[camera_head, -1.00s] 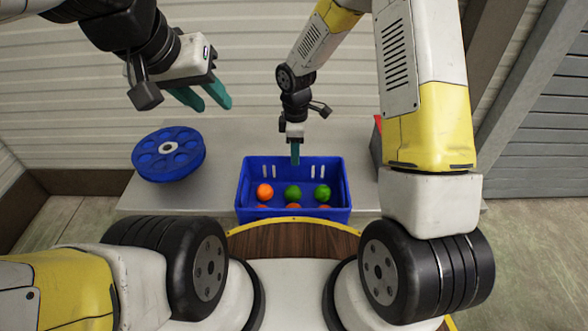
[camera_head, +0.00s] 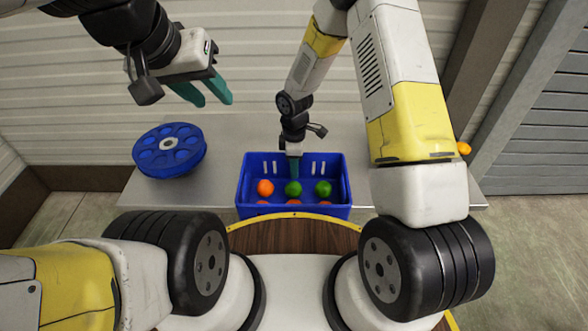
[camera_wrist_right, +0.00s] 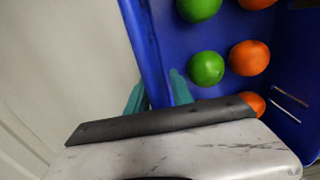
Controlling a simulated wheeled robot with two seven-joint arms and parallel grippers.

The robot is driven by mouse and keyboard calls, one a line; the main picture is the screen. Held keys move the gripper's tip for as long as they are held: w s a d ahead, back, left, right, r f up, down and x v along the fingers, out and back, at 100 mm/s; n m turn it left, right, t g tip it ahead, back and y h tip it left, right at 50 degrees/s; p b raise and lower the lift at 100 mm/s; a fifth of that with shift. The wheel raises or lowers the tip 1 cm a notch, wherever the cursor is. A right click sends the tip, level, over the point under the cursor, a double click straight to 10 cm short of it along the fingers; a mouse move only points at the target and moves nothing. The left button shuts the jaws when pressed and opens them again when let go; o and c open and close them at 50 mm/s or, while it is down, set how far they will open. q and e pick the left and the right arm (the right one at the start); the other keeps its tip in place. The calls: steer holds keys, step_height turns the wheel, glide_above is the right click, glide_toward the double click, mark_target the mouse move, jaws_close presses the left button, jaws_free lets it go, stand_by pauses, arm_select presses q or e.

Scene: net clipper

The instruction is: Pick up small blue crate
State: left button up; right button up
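The small blue crate (camera_head: 341,196) stands upright on the grey table, near its front edge. It holds several orange and green fruits, and the wrist view shows its inside and far wall (camera_wrist_right: 150,50). My right gripper (camera_head: 294,172) points down at the middle of the crate's far wall. In the right wrist view its teal fingers (camera_wrist_right: 158,94) straddle that wall, one outside and one inside, with a gap still showing. My left gripper (camera_head: 208,92) is open and empty, raised above the table at the upper left.
A blue spoked reel (camera_head: 168,150) lies on the grey table (camera_head: 215,140) left of the crate, with bare table between. An orange round thing (camera_head: 463,148) shows at the far right, partly behind my right arm. A ribbed wall stands behind.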

jaws_close()
stand_by(1.2)
